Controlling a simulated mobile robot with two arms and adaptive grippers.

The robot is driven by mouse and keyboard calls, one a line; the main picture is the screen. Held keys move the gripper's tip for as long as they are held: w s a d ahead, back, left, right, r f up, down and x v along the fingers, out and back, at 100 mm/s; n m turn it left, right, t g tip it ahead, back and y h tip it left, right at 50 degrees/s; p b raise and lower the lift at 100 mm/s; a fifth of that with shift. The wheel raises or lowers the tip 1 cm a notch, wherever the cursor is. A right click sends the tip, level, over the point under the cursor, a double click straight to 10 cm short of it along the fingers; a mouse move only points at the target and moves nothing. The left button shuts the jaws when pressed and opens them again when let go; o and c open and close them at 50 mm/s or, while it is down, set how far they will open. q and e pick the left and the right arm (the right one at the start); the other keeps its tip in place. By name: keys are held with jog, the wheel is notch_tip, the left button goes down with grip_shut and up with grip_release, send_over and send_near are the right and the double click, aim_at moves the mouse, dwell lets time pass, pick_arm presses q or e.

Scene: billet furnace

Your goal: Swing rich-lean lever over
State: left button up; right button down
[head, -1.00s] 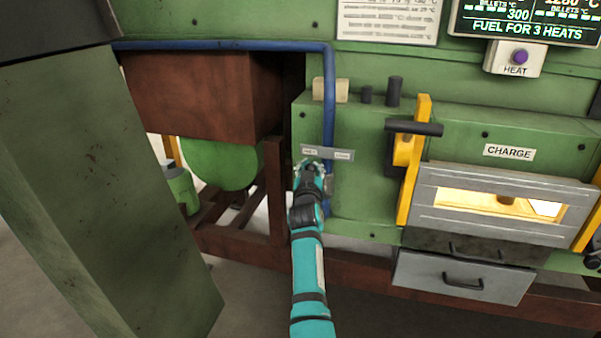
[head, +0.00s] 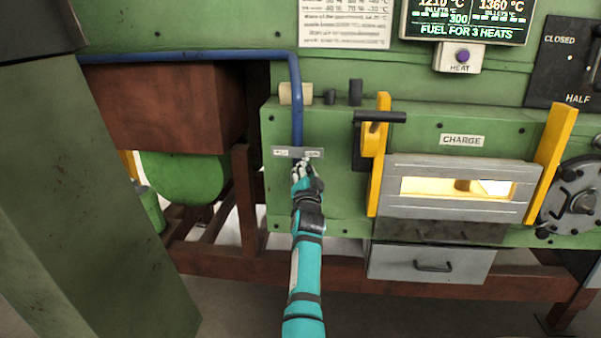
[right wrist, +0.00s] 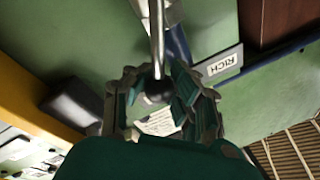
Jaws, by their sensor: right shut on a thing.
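The rich-lean lever shows in the right wrist view as a bright metal rod (right wrist: 157,40) with a dark ball knob (right wrist: 157,91). My right gripper (right wrist: 158,100) is shut on the knob, its fingers on either side. In the head view my right gripper (head: 304,172) is just below the right half of the small label plate (head: 297,153) and hides the lever. A label reading RICH (right wrist: 222,66) lies to the right of the rod in the wrist view. Another pale label shows between the fingers, its text unreadable. My left gripper is not in view.
A blue pipe (head: 296,100) runs down to the plate. To the right are a yellow bracket with a dark handle (head: 380,116), the CHARGE door (head: 455,205) with a glowing window, and a drawer (head: 430,264). A green pillar (head: 75,200) stands at the left.

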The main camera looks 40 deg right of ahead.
jog(key=shift+s+d+f+m, duration=0.15)
jog(key=shift+s+f+m, duration=0.1)
jog(key=shift+f+m, duration=0.5)
jog(key=shift+f, duration=0.1)
jog(key=c, duration=1.5)
grip_release()
jog(key=o, duration=0.5)
jog(key=shift+s+r, duration=0.2)
jog(key=shift+r, duration=0.15)
jog(key=shift+r, duration=0.1)
jog(key=v, duration=0.7)
jog(key=shift+s, duration=0.15)
